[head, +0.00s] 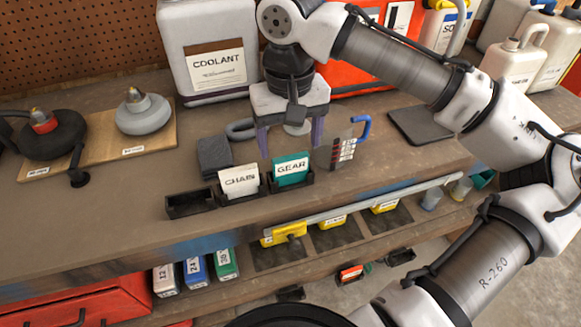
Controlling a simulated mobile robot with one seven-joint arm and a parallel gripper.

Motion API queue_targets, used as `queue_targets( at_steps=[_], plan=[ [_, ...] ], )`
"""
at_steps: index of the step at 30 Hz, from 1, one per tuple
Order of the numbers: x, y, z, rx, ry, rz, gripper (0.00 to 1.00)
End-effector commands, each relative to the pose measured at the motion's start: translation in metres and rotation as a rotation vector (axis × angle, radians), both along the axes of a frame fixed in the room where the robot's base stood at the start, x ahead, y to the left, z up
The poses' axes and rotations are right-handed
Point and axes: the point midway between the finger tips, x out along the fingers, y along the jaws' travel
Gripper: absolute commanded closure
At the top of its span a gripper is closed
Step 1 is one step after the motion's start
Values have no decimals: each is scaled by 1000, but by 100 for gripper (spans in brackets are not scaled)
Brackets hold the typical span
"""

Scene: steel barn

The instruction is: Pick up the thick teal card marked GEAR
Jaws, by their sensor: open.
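The teal card marked GEAR (292,170) stands nearly upright in a small black holder (307,187) on the workbench. A white card marked CHAIN (240,181) stands in a holder just left of it. My gripper (290,146) points down above and slightly behind the teal card. Its two purple-grey fingers are apart with nothing seen held between them. Whether a fingertip touches the card cannot be told. The card's lower edge is hidden in its holder.
An empty black holder (190,204) sits left of the cards. A red-and-grey tool with a blue hook (346,146) stands at right. The COOLANT jug (215,50) stands behind. A rail (375,203) runs along the bench's front edge.

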Motion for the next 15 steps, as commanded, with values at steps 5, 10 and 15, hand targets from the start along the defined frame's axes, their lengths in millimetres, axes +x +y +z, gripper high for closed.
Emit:
queue_targets(
  at_steps=[5,10,15],
  plan=[
    [0,0,-12,1,0,0,25],
    [5,-2,-33,0,1,1,25],
    [6,-2,-56,0,-1,0,25]
  ],
)
